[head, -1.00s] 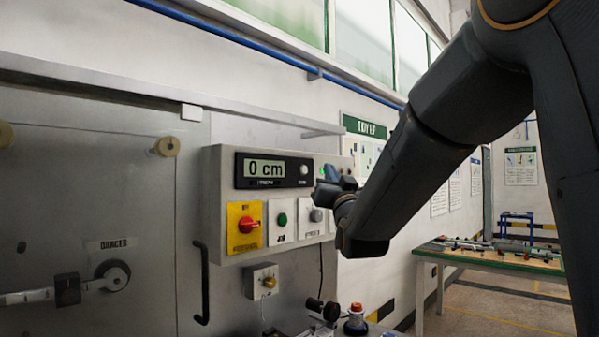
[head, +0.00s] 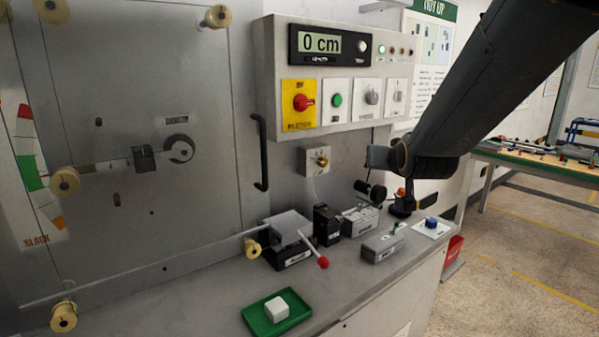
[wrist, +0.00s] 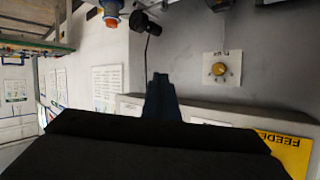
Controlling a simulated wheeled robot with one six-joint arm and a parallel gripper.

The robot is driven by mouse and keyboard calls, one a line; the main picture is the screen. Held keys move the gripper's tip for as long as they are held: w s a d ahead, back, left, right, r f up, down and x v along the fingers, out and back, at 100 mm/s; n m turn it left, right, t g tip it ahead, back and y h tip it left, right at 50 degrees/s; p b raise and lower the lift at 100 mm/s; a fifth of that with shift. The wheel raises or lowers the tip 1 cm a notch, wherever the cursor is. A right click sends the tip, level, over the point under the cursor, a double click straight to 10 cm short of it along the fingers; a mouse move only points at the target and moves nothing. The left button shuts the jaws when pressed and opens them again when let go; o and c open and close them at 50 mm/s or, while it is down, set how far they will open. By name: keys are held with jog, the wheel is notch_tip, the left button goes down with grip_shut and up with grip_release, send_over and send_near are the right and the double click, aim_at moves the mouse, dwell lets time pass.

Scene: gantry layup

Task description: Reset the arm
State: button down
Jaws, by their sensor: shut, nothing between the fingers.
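My gripper (head: 377,158) is at the end of my dark arm, right of centre in the head view. In that view it appears just below the lower right of the grey control panel (head: 264,75). In the wrist view my gripper (wrist: 162,92) shows as narrow dark fingers closed together, with nothing held. The wrist picture looks turned upside down. A box with a brass knob (wrist: 221,70) is to the right of the fingers there, apart from them; the same box (head: 317,161) hangs below the panel in the head view.
The panel display (head: 320,44) reads 0 cm. Below on the bench (head: 340,285) stand a red-tipped lever device (head: 290,240), small grey boxes (head: 382,246) and a green tray (head: 262,322) holding a white block. A green-topped table (head: 535,165) stands at the right.

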jog(key=s+f+n+g, duration=0.1)
jog(key=s+f+g, duration=0.5)
jog(key=s+f, duration=0.7)
jog(key=s+f+g, duration=0.3)
jog(key=s+f, duration=0.1)
jog(key=s, duration=0.4)
jog(key=s+a+f+g, duration=0.1)
jog(key=s+f+g, duration=0.3)
jog(key=s, duration=0.5)
jog(key=shift+s+f+n, duration=0.15)
jog(key=shift+f+n, duration=0.25)
jog(key=shift+f, duration=0.4)
